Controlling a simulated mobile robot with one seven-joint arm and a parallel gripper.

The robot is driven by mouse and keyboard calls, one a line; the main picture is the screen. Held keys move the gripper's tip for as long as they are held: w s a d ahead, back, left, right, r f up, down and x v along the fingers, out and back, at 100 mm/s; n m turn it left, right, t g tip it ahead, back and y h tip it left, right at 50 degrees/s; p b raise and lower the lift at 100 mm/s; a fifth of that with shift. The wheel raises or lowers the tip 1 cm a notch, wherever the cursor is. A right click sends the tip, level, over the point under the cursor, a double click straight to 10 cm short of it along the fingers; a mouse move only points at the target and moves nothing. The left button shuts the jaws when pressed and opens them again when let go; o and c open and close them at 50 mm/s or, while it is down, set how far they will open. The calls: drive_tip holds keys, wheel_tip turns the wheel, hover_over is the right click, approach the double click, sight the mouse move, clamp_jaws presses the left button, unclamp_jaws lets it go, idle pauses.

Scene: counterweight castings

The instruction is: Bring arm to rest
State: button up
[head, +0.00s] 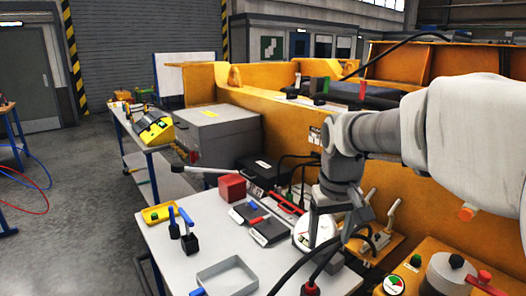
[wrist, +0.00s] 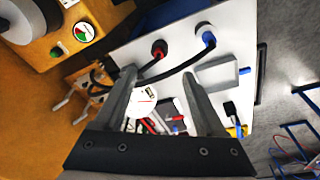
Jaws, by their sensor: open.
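My arm comes in from the right in the head view, with a white upper part and grey joints. My gripper (head: 332,236) hangs above the right side of a white worktable (head: 205,215). In the wrist view my gripper (wrist: 155,75) has its two grey fingers spread apart with nothing held between them. Beyond the fingers, a round white dial (wrist: 141,103) and the table show. In the head view the white dial (head: 301,236) is partly hidden behind the gripper. I cannot tell the exact height of the fingertips above the table.
The table holds a red block (head: 232,188), dark flat cases (head: 270,230), a grey tray (head: 228,281) and a yellow tray (head: 158,214). Black cables (wrist: 178,66) run close to the fingers. An orange casting (head: 285,120) stands behind. Grey floor (head: 85,190) is open at left.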

drive_tip(key=s+m+t, duration=0.1)
drive_tip(key=s+t, duration=0.2)
drive_tip(key=s, duration=1.4)
drive_tip(key=shift+r+t, duration=0.2)
drive_tip(key=shift+t, duration=0.1)
drive_tip(key=shift+s+f, duration=0.15)
drive_tip(key=shift+s, duration=0.05)
drive_tip(key=c, duration=0.4)
drive_tip(key=shift+o, duration=0.2)
